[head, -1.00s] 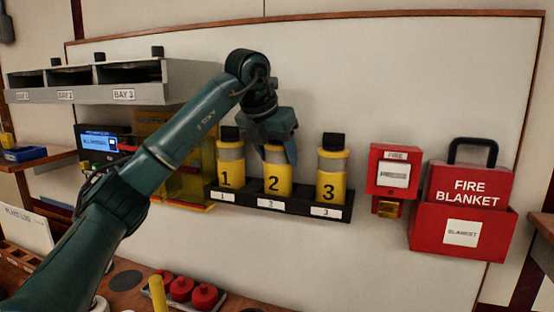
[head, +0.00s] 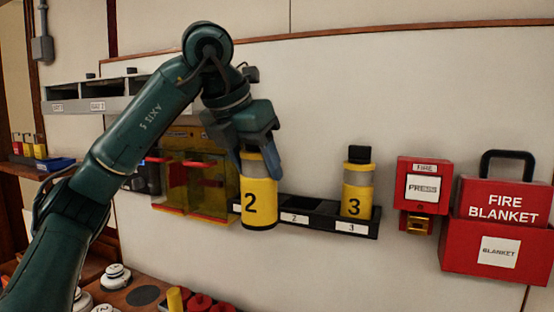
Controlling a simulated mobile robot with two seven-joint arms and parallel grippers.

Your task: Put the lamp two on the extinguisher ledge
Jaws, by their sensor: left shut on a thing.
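Lamp two (head: 258,203) is a yellow and grey cylinder marked 2. My left gripper (head: 260,155) is shut on its upper part and holds it upright, out in front of the black lamp rack (head: 328,230). The rack slot labelled 2 is empty. Lamp three (head: 357,190) stands in the slot labelled 3. Lamp one cannot be seen; lamp two and my gripper cover that end of the rack. No ledge marked for an extinguisher can be made out. My right gripper is not in view.
A red fire call box (head: 422,185) and a red fire blanket box (head: 497,240) hang on the wall at right. A yellow see-through cabinet (head: 190,205) is left of the rack. Grey bays (head: 85,92) are at upper left. Red knobs (head: 200,303) are on the bench below.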

